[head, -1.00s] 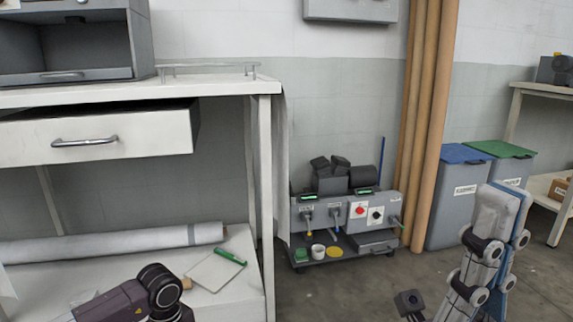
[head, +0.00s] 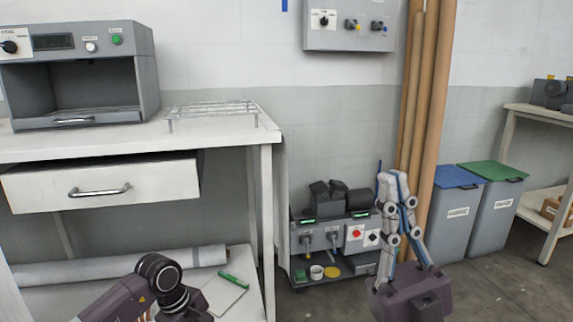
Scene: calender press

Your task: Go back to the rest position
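My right gripper (head: 394,182) stands in the lower right middle of the head view, fingers pointing up. Its two pale fingers with blue pads lie close together at the tips, and nothing shows between them. It appears in front of the small control cart and the tall brown tubes, with no visible contact. My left arm comes in at the bottom left, in front of the bench's lower shelf. The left gripper itself is outside the picture.
The white bench (head: 230,142) carries a grey oven (head: 140,70) and a wire rack (head: 215,108); its drawer (head: 150,185) sticks out. Behind the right gripper are the control cart (head: 310,240) and brown tubes (head: 430,110). Blue-lidded (head: 452,215) and green-lidded (head: 495,215) bins stand right. Floor there is clear.

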